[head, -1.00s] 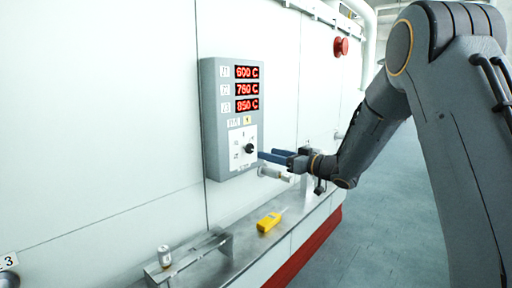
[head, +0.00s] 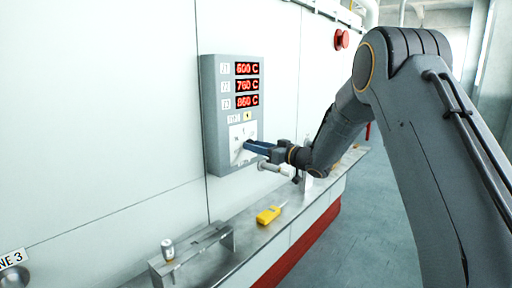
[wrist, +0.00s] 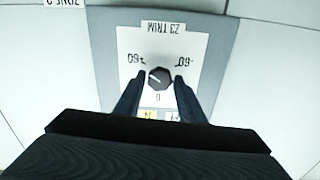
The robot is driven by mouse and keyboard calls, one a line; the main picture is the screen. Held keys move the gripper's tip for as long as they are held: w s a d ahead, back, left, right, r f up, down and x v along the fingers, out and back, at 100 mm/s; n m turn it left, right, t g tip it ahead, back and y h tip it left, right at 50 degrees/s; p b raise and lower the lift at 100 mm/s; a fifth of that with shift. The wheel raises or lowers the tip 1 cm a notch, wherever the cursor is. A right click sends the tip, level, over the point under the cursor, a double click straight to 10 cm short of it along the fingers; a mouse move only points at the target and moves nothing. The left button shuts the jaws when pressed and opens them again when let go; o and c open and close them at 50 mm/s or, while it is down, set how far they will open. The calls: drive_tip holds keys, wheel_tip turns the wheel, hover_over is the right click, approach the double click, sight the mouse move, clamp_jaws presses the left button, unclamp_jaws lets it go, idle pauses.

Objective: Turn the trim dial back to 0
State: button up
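The trim dial (wrist: 159,78) is a dark round knob on a white plate marked Z3 TRIM, seen upside down in the wrist view. A thin white pointer line on it slants toward the +60 side at the left, away from the 0 at the bottom. My gripper (wrist: 158,92) is open, with one dark finger on each side of the knob and a small gap showing. In the head view my gripper (head: 249,147) is at the white dial plate (head: 236,155) and hides most of the knob.
The grey control box (head: 212,120) has red displays (head: 247,85) above the dial. A pale handle-like fitting (head: 275,166) juts out below my gripper. A yellow device (head: 268,215) and a small can (head: 168,248) are on the ledge below. A red button (head: 341,39) is at upper right.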

drive_tip(key=c, duration=0.6)
drive_tip(key=shift+o, duration=0.2)
drive_tip(key=shift+n+b, duration=0.3)
drive_tip(key=shift+b, duration=0.15)
drive_tip(key=n+b, duration=2.3)
drive_tip(key=b, duration=0.4)
